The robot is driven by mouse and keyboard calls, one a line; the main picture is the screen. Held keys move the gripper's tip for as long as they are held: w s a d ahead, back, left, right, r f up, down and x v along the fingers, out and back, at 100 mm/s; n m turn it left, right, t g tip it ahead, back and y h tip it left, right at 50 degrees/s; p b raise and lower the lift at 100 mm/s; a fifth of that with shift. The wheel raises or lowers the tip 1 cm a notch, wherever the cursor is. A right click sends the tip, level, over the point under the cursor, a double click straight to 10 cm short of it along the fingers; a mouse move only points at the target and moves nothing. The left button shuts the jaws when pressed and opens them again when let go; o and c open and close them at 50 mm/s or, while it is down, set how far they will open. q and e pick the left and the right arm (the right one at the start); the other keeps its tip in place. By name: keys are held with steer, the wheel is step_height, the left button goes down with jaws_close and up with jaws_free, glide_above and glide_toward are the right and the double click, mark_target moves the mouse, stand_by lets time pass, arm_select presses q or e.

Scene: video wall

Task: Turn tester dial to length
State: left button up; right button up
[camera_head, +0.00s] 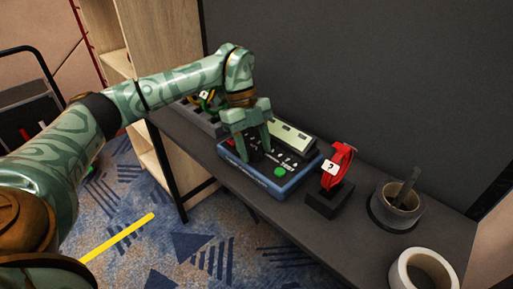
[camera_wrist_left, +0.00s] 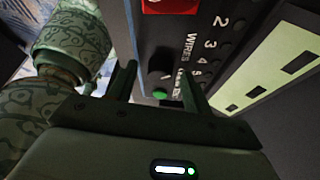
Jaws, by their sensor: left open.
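The tester (camera_head: 255,181) is a blue-edged box with a dark panel on the grey shelf in the head view. Its panel carries white marks, a green button (camera_head: 280,171) and a pale display strip (camera_head: 291,138). My left gripper (camera_head: 254,152) points down over the panel's left part, its jaws open. In the left wrist view, a round black dial (camera_wrist_left: 160,62) shows between the two fingertips, apparently with a gap on each side. Printed "WIRES" and numerals show beside it. The dial's pointer is too dark to read. The right gripper is out of view.
Farther right are a grey pot (camera_head: 398,207) and a white roll (camera_head: 424,272). A grey tray with cables (camera_head: 202,115) sits behind my left wrist. A dark wall backs the shelf.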

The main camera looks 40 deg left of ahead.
arm_select(q)
steer(key=c, duration=1)
